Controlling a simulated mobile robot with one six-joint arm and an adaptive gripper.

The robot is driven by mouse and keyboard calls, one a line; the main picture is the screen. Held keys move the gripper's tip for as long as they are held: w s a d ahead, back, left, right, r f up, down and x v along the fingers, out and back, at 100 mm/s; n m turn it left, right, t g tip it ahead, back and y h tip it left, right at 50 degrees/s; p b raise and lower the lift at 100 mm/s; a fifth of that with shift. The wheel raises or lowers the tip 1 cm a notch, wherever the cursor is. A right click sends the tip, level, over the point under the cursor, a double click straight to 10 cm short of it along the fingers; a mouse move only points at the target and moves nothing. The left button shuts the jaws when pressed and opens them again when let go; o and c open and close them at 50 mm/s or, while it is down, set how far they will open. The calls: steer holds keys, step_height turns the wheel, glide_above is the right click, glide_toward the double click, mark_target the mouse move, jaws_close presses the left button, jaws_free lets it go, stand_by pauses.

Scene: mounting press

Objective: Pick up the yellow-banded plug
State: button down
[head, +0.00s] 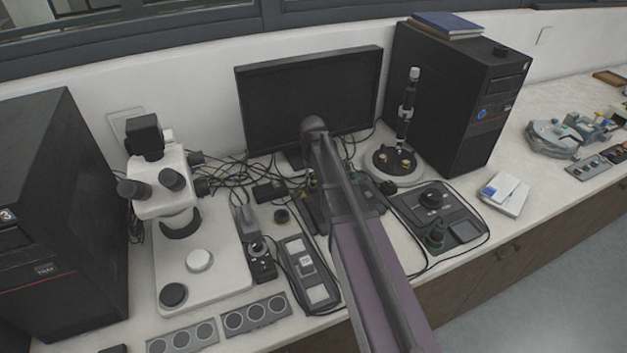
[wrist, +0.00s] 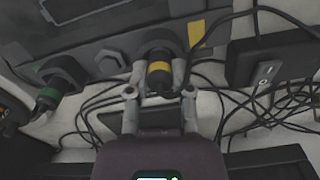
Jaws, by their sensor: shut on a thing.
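The yellow-banded plug (wrist: 158,74) is black with a yellow ring and shows in the middle of the wrist view. Its upper end meets a dark round socket on a grey panel (wrist: 110,38). My gripper (wrist: 159,82) is shut on the plug, with one grey finger on each side of it. In the head view my arm hides the fingertips and I cannot make out the plug.
A green-banded plug (wrist: 47,96) sits at the left of the panel. A black switch box (wrist: 268,66) is on the right. Loose black cables surround my gripper. A monitor (head: 308,95), a microscope (head: 165,190) and a computer tower (head: 458,100) stand around my arm.

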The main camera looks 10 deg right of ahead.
steer(key=shift+r, duration=0.1)
step_height(320, 180, up, 3)
steer(key=p, duration=0.3)
steer(key=shift+r, duration=0.2)
steer(key=s+d, duration=0.1)
steer(key=s, duration=0.4)
steer(key=s+d+r+p, duration=0.1)
steer(key=s, duration=0.4)
steer(key=s+d+p, duration=0.1)
steer(key=s, duration=0.4)
steer(key=shift+s+r, duration=0.15)
steer(key=shift+s, duration=0.2)
steer(key=shift+s, duration=0.1)
